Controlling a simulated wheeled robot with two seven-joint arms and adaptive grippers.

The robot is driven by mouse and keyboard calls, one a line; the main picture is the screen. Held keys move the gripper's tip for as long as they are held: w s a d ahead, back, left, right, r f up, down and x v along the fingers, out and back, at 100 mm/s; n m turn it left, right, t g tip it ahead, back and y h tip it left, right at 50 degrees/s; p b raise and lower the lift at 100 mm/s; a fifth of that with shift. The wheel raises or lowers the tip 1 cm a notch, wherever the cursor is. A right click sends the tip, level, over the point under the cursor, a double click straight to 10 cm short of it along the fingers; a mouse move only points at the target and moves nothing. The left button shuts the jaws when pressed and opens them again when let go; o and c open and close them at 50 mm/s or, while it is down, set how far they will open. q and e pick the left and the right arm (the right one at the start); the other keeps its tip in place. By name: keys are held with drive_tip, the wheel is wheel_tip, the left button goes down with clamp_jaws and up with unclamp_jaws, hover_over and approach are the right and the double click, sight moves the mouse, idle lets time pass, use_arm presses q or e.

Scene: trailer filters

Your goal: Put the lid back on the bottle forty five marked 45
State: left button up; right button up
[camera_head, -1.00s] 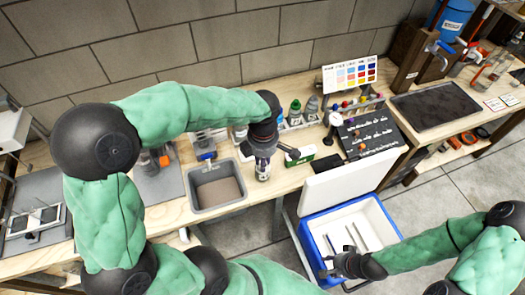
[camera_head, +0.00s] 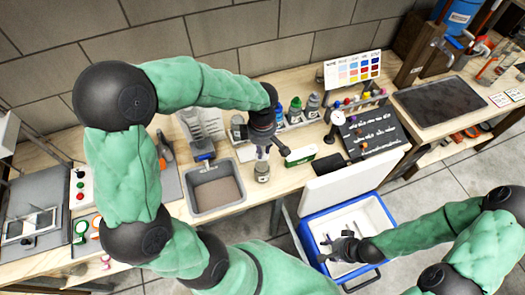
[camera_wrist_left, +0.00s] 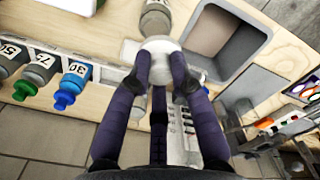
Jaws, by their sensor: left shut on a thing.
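A small grey bottle (camera_head: 262,172) stands upright near the front edge of the bench, right of the grey bin. It also shows at the top of the left wrist view (camera_wrist_left: 155,18), where its number cannot be read. My left gripper (camera_head: 264,150) points down just above this bottle. In the left wrist view its fingers (camera_wrist_left: 161,72) are shut on a pale round piece, apparently the lid (camera_wrist_left: 160,47), which partly overlaps the bottle in that view. Whether they touch cannot be told. My right gripper (camera_head: 328,250) is over the blue cooler, its fingers spread and empty.
The grey bin (camera_head: 215,190) is left of the bottle. Behind it stands a rack with several bottles, among them one marked 30 (camera_wrist_left: 75,78). A green and white box (camera_head: 300,156) lies to the right. The open blue cooler (camera_head: 310,236) stands in front of the bench.

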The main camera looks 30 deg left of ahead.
use_arm(q)
drive_tip(key=shift+w+a+f, duration=0.35)
drive_tip(key=shift+w+f, duration=0.05)
drive_tip(key=shift+w, duration=0.1)
drive_tip(key=b, duration=0.3)
hover_over(262, 163)
drive_tip(key=shift+f, duration=2.15)
drive_tip(key=shift+f+b, duration=0.8)
drive_tip(key=shift+f, duration=0.2)
drive_tip(key=shift+b, duration=0.35)
drive_tip(key=shift+f+b, duration=0.15)
drive_tip(key=shift+b, duration=0.35)
drive_tip(key=o, duration=0.9)
